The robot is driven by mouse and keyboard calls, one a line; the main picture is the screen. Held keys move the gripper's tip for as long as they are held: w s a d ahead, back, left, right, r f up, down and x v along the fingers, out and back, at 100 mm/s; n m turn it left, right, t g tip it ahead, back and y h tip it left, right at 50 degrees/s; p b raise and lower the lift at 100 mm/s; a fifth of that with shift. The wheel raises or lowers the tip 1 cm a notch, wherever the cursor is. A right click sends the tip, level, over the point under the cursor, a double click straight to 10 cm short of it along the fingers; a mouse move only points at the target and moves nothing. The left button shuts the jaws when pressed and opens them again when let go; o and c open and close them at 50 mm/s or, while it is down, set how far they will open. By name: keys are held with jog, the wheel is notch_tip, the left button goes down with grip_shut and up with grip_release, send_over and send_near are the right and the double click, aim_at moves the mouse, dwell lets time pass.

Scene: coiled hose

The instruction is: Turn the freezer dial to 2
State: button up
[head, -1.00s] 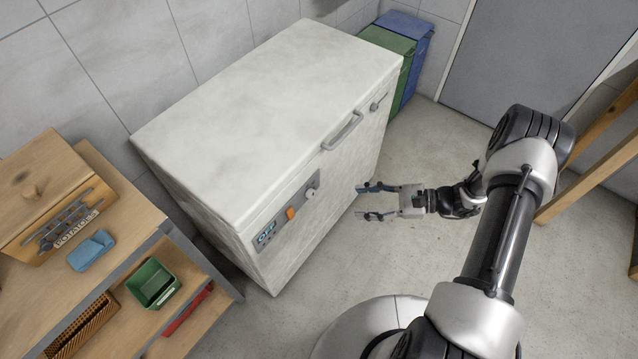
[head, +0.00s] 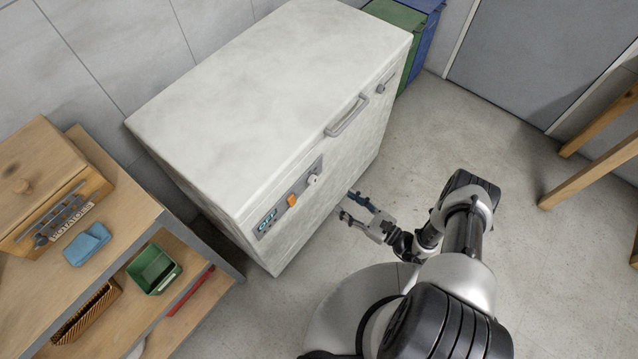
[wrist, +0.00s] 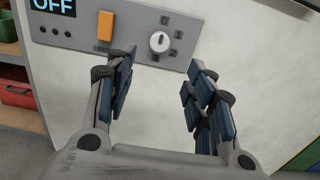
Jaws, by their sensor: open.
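The chest freezer (head: 262,110) stands against the wall with a grey control panel on its front. The panel holds a display reading OFF (wrist: 54,5), an orange switch (wrist: 105,25) and a white round dial (wrist: 160,42). The dial also shows in the head view (head: 312,179). My gripper (head: 352,207) is open and empty, in front of the freezer and a little below the panel. In the wrist view its fingers (wrist: 160,80) spread below the dial, apart from it.
A wooden shelf unit (head: 120,215) stands left of the freezer with a potato box, a blue item (head: 88,244) and a green bin (head: 153,269). The freezer handle (head: 347,116) sticks out above and right of the panel. Green and blue bins stand behind.

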aim_at(315, 182)
jog(key=b+x, duration=0.1)
jog(key=x, duration=1.1)
jog(key=shift+b, duration=0.3)
jog(key=c, duration=1.1)
